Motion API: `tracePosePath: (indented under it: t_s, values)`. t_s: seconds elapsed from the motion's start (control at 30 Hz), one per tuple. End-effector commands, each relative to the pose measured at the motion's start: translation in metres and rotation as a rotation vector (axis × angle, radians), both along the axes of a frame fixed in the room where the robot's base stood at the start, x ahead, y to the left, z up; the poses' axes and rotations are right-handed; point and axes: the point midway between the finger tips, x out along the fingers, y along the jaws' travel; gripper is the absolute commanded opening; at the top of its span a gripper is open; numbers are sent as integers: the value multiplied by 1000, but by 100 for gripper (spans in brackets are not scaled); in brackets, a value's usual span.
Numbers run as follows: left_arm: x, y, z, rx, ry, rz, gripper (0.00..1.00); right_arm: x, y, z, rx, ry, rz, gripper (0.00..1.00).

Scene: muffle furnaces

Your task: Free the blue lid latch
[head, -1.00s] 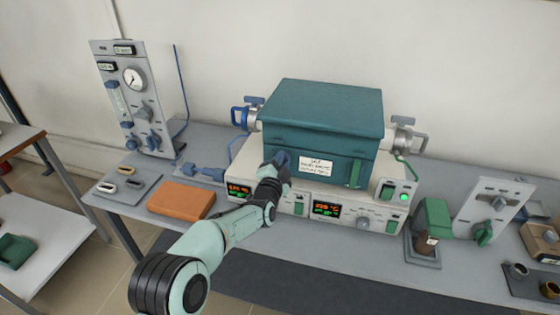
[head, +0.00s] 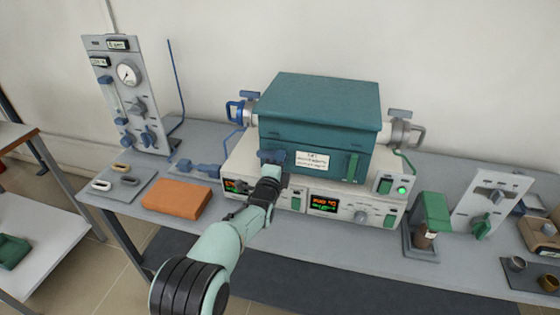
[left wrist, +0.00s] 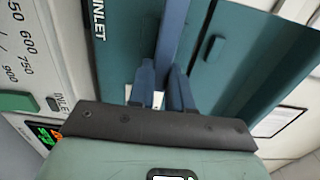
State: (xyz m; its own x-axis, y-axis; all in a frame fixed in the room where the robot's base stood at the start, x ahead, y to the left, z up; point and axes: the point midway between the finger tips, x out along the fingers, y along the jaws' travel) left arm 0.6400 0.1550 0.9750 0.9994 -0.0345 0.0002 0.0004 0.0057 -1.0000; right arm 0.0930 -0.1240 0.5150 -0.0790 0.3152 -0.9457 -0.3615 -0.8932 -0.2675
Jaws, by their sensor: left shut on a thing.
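The teal furnace (head: 315,105) stands on a pale control base, with its lid down. My left gripper (head: 272,160) is at the left part of the furnace front, left of the white label. In the left wrist view, its two blue fingers (left wrist: 163,88) are shut on the blue lid latch (left wrist: 172,35), a long bar running up from between them. The latch's gripped end is hidden by the fingers. In the head view, latch and fingers blend together. A green latch (head: 352,167) is on the right of the furnace front. My right gripper is not in view.
Blue (head: 239,112) and grey (head: 408,131) end fittings flank the furnace. An orange block (head: 177,199) lies at the left, near a gauge panel (head: 127,95). A green-topped device (head: 431,222) stands at the right. Bare bench (head: 460,268) lies at the front right.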

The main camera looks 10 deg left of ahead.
Motion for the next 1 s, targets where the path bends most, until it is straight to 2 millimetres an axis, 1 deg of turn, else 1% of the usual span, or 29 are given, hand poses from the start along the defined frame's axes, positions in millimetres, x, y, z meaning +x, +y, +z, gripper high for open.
tracePosePath:
  t_s: [0.43, 0.47, 0.5, 0.53, 0.87, 1.0]
  values:
    - [0, 2, -1, 14, 2, 2, 0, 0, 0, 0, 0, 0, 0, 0]
    - [0, 2, -1, 14, 2, 2, 26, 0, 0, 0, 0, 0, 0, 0]
    - [0, 2, -1, 14, 2, 2, 39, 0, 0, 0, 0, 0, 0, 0]
    - [0, 2, -1, 14, 2, 2, 45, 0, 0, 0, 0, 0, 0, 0]
    - [-1, 1, 0, 10, 0, 1, 45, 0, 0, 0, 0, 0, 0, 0]
    - [-12, 0, 0, 10, 1, 0, 45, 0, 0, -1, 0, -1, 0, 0]
